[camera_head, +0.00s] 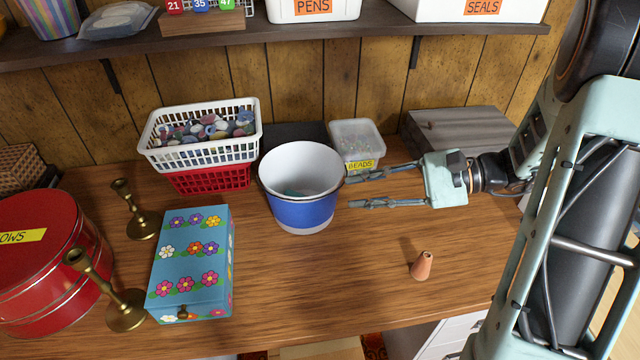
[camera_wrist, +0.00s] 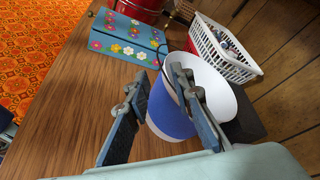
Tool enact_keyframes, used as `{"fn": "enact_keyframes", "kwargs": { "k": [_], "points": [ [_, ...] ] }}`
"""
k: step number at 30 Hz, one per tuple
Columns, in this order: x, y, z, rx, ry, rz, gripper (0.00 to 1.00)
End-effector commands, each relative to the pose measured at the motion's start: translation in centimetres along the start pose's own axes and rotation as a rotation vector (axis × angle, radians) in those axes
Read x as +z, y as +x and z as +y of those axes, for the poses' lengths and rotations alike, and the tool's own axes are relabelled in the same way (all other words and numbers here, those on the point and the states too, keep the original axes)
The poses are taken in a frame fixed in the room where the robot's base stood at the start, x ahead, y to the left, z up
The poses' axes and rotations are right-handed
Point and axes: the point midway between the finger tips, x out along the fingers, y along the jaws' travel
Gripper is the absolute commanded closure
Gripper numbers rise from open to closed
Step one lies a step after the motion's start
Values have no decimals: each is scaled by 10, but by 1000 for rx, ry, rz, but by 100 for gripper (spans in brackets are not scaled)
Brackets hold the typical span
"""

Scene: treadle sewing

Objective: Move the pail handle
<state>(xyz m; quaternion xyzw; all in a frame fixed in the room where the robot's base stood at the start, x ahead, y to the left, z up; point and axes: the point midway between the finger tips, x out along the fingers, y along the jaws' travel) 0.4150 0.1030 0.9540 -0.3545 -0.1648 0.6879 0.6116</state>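The pail (camera_head: 303,211) is blue outside and white inside, and it stands upright near the middle of the wooden table. A thin dark line below its front rim looks like the handle, but it is too fine to make out clearly. My gripper (camera_head: 352,190) is open just right of the pail, its two fingers pointing left at the pail's side. Nothing is between the fingers. In the wrist view the pail (camera_wrist: 168,112) shows between and beyond the open fingers of my gripper (camera_wrist: 160,76). I cannot tell whether a fingertip touches it.
A white basket (camera_head: 203,151) and a clear beads tub (camera_head: 355,143) stand behind the pail. A flowered blue box (camera_head: 191,255) and brass candlesticks (camera_head: 138,221) are to the left. The table front centre is clear.

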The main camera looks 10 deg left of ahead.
Motion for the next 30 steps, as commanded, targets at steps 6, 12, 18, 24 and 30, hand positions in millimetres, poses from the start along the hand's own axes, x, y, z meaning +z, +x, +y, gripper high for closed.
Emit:
{"fn": "enact_keyframes", "kwargs": {
  "k": [6,12,18,24,30],
  "points": [
    [0,40,1,4,0,-4,78],
    [1,76,2,5,1,-3,78],
    [0,96,0,2,0,0,78],
    [0,101,0,1,0,0,78],
    [0,100,0,1,0,0,84]
  ]
}}
